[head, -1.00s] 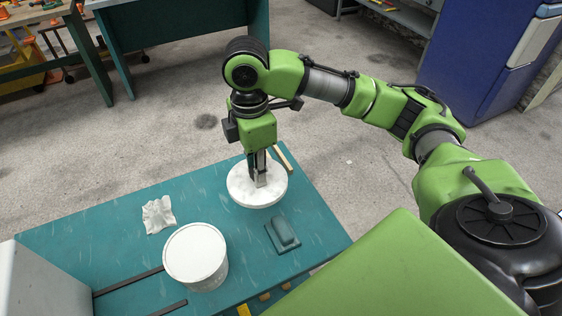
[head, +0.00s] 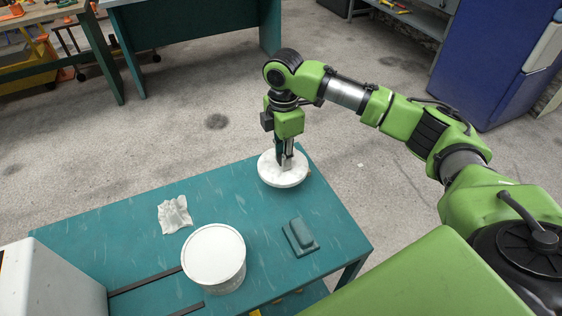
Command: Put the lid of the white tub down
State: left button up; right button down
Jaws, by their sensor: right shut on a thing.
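The round white lid (head: 270,178) is by the far right edge of the green table. My right gripper (head: 286,162) comes down from above and is shut on the lid's raised middle. I cannot tell whether the lid's underside touches the table. The white tub (head: 214,270) stands upright at the table's near side, to the left of and nearer than the lid. Its top shows as a flat white disc inside the rim. My left gripper is not in view.
A crumpled pale cloth (head: 174,215) lies left of the lid. A dark green block-like tool (head: 300,237) lies right of the tub. The green table (head: 110,235) is clear between cloth and lid.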

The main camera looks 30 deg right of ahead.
jog(key=shift+w+d+f, duration=0.15)
jog(key=shift+w+f, duration=0.65)
jog(key=shift+f, duration=0.15)
jog(key=shift+w+f+p, duration=0.15)
jog(key=shift+f+p, duration=0.15)
jog(key=shift+f, duration=0.05)
notch_tip(320, 180, down, 2)
jog(key=shift+f+p, duration=0.1)
jog(key=shift+p, duration=0.35)
jog(key=shift+f, duration=0.25)
jog(key=shift+f, duration=0.15)
jog(key=c, duration=1.8)
grip_release()
notch_tip(320, 180, up, 11)
jog(key=shift+r+b, duration=0.1)
jog(key=shift+b, duration=1.1)
jog(key=shift+r, duration=0.6)
